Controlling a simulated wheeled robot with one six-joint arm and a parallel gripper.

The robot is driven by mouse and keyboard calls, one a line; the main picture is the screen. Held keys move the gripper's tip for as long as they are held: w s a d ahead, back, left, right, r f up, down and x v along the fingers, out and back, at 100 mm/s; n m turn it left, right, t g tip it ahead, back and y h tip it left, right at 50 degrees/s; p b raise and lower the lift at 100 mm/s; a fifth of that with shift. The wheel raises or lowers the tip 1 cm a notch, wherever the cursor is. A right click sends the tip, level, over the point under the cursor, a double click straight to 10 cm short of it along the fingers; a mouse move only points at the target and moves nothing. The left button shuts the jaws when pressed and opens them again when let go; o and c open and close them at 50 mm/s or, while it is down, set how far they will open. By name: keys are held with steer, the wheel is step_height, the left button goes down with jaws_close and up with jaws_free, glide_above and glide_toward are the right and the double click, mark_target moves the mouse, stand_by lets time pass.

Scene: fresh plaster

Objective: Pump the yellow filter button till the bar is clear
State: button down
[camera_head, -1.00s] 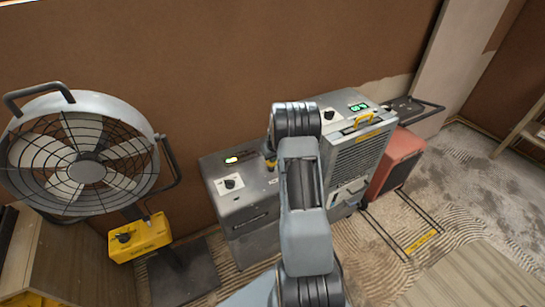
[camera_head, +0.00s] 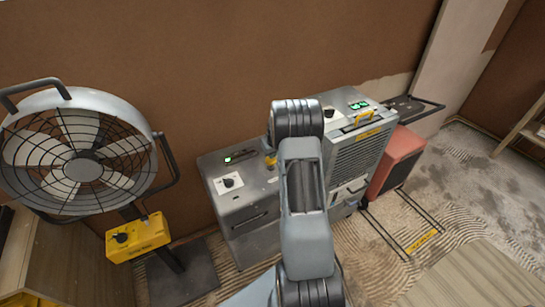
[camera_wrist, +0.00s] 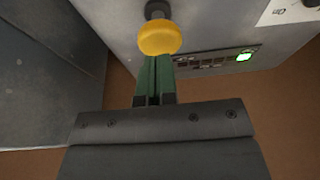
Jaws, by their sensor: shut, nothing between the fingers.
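The yellow filter button (camera_wrist: 160,38) is a round knob on a short dark stem on the grey machine (camera_head: 250,215). Only a sliver of yellow beside my arm shows in the head view (camera_head: 270,160). The bar (camera_head: 241,156) is a dark strip on the machine's top with a small green lit part at its left end. The wrist view also shows the bar (camera_wrist: 205,64), mostly dark, green at one end. My gripper (camera_wrist: 154,62) is shut and empty, its green fingertips right at the button; I cannot tell whether they touch. My arm hides the gripper in the head view.
A dehumidifier-like unit (camera_head: 355,155) with a green display and a red unit (camera_head: 400,160) stand at right. A large fan (camera_head: 83,168) with a yellow control box (camera_head: 137,238) stands at left. A brown wall is close behind.

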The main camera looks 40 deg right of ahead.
steer(key=b+v, duration=0.1)
steer(key=v, duration=0.9)
steer(key=shift+w+r, duration=0.1)
